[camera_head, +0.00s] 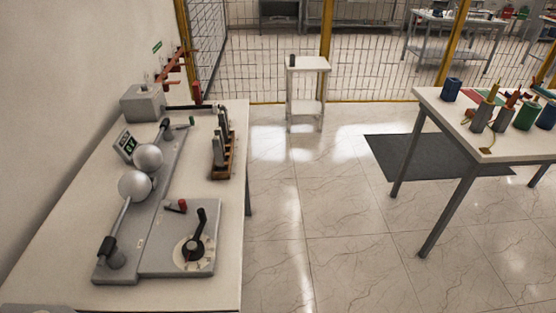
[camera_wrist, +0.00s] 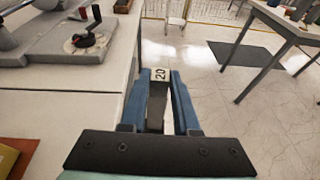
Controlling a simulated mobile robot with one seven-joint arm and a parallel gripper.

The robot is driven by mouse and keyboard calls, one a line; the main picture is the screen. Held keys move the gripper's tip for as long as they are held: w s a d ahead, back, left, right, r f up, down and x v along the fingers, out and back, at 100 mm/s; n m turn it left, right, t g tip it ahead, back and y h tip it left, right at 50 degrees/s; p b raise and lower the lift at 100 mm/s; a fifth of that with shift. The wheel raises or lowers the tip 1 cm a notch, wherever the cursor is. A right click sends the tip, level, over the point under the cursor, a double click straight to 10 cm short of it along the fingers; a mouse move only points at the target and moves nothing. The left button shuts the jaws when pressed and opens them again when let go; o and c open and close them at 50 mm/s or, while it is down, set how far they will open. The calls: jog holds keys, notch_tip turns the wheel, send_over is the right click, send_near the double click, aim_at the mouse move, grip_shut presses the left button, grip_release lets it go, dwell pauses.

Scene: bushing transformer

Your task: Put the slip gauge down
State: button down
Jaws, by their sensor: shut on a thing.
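The slip gauge (camera_wrist: 160,75) shows in the wrist view as a narrow grey block with a pale end marked "20". My gripper (camera_wrist: 160,84) is shut on it, with a blue finger on each side. The gauge is held out over the gap beside the white table's right edge, above the floor, and touches nothing but the fingers. In the head view my gripper does not show. A wooden rack (camera_head: 222,165) there holds several dark upright pieces on the left table (camera_head: 190,195).
Two metal spheres on a grey base (camera_head: 120,262) stand on the left table, with a dial and black handle (camera_head: 194,250). A small white stand (camera_head: 306,65) is at the back. A right table (camera_head: 460,130) holds coloured items.

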jog(key=s+d+f, duration=0.1)
jog(key=s+f, duration=0.1)
jog(key=f, duration=0.1)
jog(key=shift+s+d, duration=0.15)
jog(key=shift+d, duration=0.25)
notch_tip(320, 180, down, 10)
jog(key=b, duration=1)
jog(key=shift+d, duration=0.1)
